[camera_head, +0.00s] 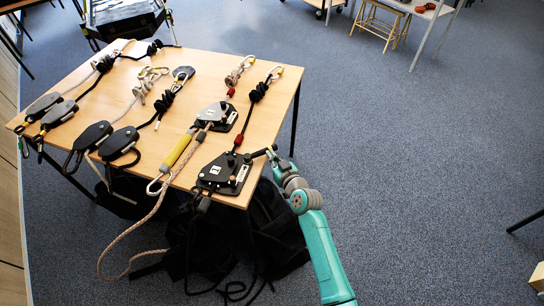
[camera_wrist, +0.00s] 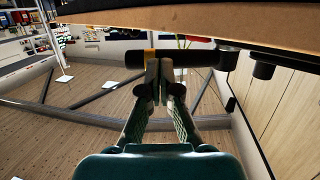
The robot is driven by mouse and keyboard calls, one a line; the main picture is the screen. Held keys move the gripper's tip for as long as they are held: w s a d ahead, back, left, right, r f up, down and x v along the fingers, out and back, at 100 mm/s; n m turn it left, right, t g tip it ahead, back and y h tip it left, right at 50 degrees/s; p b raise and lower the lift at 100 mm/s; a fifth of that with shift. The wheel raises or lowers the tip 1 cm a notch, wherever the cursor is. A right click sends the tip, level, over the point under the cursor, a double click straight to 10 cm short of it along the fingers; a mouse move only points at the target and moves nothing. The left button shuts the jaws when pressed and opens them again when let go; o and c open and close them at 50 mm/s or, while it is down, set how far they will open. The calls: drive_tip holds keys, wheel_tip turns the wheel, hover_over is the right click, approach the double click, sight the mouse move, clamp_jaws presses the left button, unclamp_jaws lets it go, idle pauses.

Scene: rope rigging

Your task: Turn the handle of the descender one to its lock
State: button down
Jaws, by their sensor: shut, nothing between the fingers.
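A black descender (camera_head: 226,173) with a small white label lies at the table's front right corner. Its dark handle (camera_head: 259,153) points out past the right edge toward my gripper (camera_head: 271,153). In the wrist view the handle is a black bar (camera_wrist: 196,58) with an orange band, running across just beyond my gripper (camera_wrist: 162,70). My fingers are shut with nothing between them, tips close against the bar; I cannot tell whether they touch it. A second similar descender (camera_head: 216,116) lies farther back. The labels are too small to read.
The wooden table (camera_head: 205,65) also holds several other rope devices, black knotted ropes and carabiners. A beige rope (camera_head: 140,222) hangs off the front edge. Dark bags (camera_head: 275,228) lie on the floor under the table.

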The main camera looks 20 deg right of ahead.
sight(271, 148)
drive_tip(key=shift+w+d+n+y, duration=0.15)
drive_tip(key=shift+w+n+y, duration=0.3)
drive_tip(key=shift+y, duration=0.25)
drive_tip(key=w+n+y, duration=0.1)
drive_tip(key=n+g+y, duration=0.1)
drive_tip(key=y, duration=0.1)
drive_tip(key=w+n+g+y, duration=0.1)
drive_tip(key=shift+w+d+r+n, duration=0.1)
drive_tip(key=shift+w+d+n, duration=0.15)
drive_tip(key=shift+w, duration=0.1)
drive_tip(key=w+n+g+y, duration=0.1)
drive_tip(key=y, duration=0.1)
drive_tip(key=w+n+g+y, duration=0.1)
drive_tip(key=n, duration=0.1)
drive_tip(key=shift+a+g+y, duration=0.35)
drive_tip(key=shift+g+y, duration=0.05)
drive_tip(key=shift+w+a, duration=0.1)
drive_tip(key=shift+w, duration=0.1)
drive_tip(key=shift+w+a, duration=0.2)
drive_tip(key=shift+w, duration=0.15)
